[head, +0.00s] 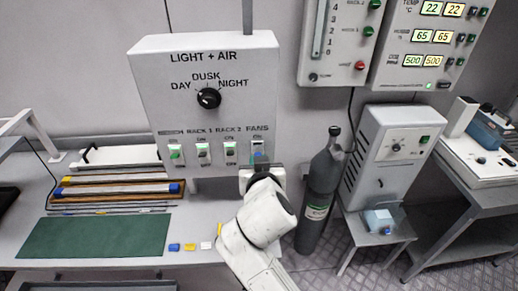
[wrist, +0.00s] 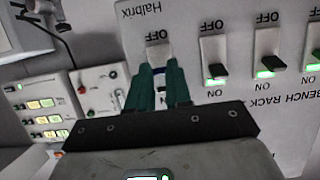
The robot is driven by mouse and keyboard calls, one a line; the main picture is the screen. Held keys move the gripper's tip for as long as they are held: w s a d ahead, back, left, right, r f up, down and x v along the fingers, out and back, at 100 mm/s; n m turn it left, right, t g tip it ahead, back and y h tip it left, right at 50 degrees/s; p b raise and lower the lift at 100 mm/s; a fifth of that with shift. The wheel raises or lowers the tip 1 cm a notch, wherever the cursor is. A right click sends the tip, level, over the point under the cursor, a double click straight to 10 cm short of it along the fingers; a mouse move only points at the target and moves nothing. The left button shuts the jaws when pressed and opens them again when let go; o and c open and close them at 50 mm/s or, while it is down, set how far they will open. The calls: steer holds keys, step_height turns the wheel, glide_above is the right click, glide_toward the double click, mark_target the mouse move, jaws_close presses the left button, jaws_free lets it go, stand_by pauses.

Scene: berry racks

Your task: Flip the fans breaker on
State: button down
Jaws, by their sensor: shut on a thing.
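The fans breaker (head: 257,142) is the rightmost of the row of switches on the grey LIGHT + AIR panel (head: 150,75). In the wrist view, which is upside down, the fans breaker (wrist: 158,50) is the leftmost switch, with its OFF label beyond the fingertips. My gripper (head: 258,159) is at this breaker, and its two teal fingers (wrist: 161,74) are closed around the lever. The fingers mostly hide the lever and its ON label, so I cannot tell its position clearly.
The neighbouring breakers (wrist: 215,62) show green lights and levers on their ON side, close beside my fingers. The day/night knob (head: 208,98) is above the row. A dark gas cylinder (head: 318,195) stands right of my arm. A green mat (head: 95,236) lies on the bench.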

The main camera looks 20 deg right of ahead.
steer(key=shift+w+d+r+g+y+p, duration=0.15)
steer(key=shift+r+g+y+p, duration=0.3)
steer(key=shift+g, duration=0.7)
steer(key=shift+w+a+r+g+y+p, duration=0.1)
steer(key=shift+w+r+g+y+p, duration=0.2)
steer(key=shift+r+g+p, duration=0.65)
steer(key=shift+w+d+r+g+y+p, duration=0.15)
steer(key=shift+r+g+y+p, duration=0.15)
steer(key=shift+g, duration=1.1)
steer(key=shift+f, duration=0.1)
steer(key=c, duration=1)
jaws_free()
steer(key=shift+c, duration=0.2)
glide_toward(258, 154)
steer(key=shift+v, duration=2.4)
